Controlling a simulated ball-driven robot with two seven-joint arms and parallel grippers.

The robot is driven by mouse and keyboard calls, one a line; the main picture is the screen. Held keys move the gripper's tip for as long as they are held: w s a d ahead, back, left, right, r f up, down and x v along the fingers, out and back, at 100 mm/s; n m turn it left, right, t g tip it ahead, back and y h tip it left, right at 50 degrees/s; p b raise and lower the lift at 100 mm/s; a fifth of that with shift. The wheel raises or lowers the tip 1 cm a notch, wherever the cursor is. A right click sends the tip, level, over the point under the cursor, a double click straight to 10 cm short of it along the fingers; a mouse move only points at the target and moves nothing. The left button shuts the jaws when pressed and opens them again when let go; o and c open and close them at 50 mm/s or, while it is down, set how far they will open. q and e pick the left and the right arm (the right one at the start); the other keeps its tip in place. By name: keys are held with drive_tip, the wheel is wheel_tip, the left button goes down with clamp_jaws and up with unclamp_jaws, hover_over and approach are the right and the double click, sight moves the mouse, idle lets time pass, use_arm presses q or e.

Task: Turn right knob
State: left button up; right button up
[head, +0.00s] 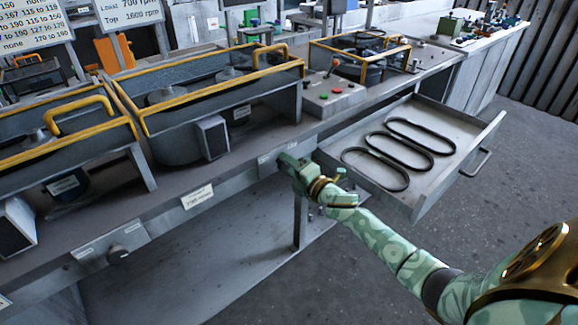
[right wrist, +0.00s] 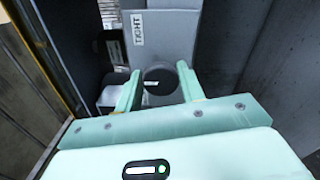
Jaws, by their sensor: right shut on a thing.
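My right gripper (head: 292,165) is at the front edge of the bench, just below the end of the left row of housings. In the head view it covers the right knob, which I cannot see there. In the right wrist view my right gripper (right wrist: 158,82) has one finger on each side of the dark round right knob (right wrist: 160,76) and is shut on it. Behind the knob is a grey plate (right wrist: 165,40) with a label (right wrist: 138,28) reading "TIGHT". How far the knob is turned I cannot tell. My left gripper is not in view.
An open drawer (head: 425,190) with three black belts (head: 408,140) juts out right of my right gripper. A second knob (head: 118,253) sits on a plate at the lower left. Yellow-railed housings (head: 210,85) stand on the bench.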

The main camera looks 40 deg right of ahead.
drive_tip(key=shift+f, duration=0.15)
drive_tip(key=o, duration=1)
drive_tip(key=shift+c, duration=0.2)
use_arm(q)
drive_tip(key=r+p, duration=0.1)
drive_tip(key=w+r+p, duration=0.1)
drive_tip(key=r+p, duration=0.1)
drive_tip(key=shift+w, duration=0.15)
use_arm(e)
drive_tip(key=s+d, duration=0.1)
drive_tip(key=s, duration=1.5)
drive_tip(key=shift+s, duration=0.2)
drive_tip(key=shift+d, duration=0.1)
